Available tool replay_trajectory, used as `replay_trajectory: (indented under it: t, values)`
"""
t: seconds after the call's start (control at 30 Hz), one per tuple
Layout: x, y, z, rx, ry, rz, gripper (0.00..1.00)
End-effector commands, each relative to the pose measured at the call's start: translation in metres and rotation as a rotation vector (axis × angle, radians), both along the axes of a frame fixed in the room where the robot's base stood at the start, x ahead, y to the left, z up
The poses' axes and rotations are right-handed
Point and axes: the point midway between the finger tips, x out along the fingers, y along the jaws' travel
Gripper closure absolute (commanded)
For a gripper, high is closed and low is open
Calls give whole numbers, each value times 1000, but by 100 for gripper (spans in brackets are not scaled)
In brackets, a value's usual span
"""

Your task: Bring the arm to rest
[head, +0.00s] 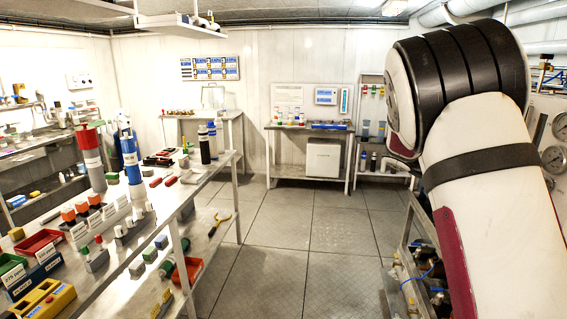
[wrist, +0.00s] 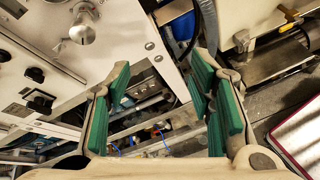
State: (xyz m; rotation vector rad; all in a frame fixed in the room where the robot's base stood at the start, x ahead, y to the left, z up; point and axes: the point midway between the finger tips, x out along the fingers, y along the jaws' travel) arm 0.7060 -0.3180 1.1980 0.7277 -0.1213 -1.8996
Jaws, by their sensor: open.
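My arm (head: 490,180) fills the right side of the head view, white with black bands, bent at a raised joint near the top. My gripper (wrist: 163,105) shows in the wrist view with its two green-padded fingers spread apart. Nothing is between the fingers. Behind them are a metal frame and dark fittings with blue and red parts. The gripper is not visible in the head view.
A long bench (head: 185,195) with bottles, bins and small blocks stands at the left. A second bench (head: 307,128) is at the back. Gauges (head: 553,158) line the right wall. A panel with knobs (wrist: 40,75) is close to the gripper's left. The middle floor (head: 300,240) is clear.

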Motion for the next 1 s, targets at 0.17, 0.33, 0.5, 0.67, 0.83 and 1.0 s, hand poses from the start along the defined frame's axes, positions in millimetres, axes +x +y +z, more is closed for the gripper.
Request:
replay_trajectory:
  t: [0.17, 0.33, 0.5, 0.67, 0.83, 1.0]
  values:
    - [-40, 39, -2, 206, -230, -77, 51]
    - [-74, 86, -1, 386, -428, -153, 51]
    - [-107, 138, 4, 553, -609, -227, 51]
    - [-141, 187, 10, 697, -761, -297, 51]
    - [-178, 238, 15, 835, -907, -374, 51]
    - [-214, 280, 14, 950, -1031, -450, 51]
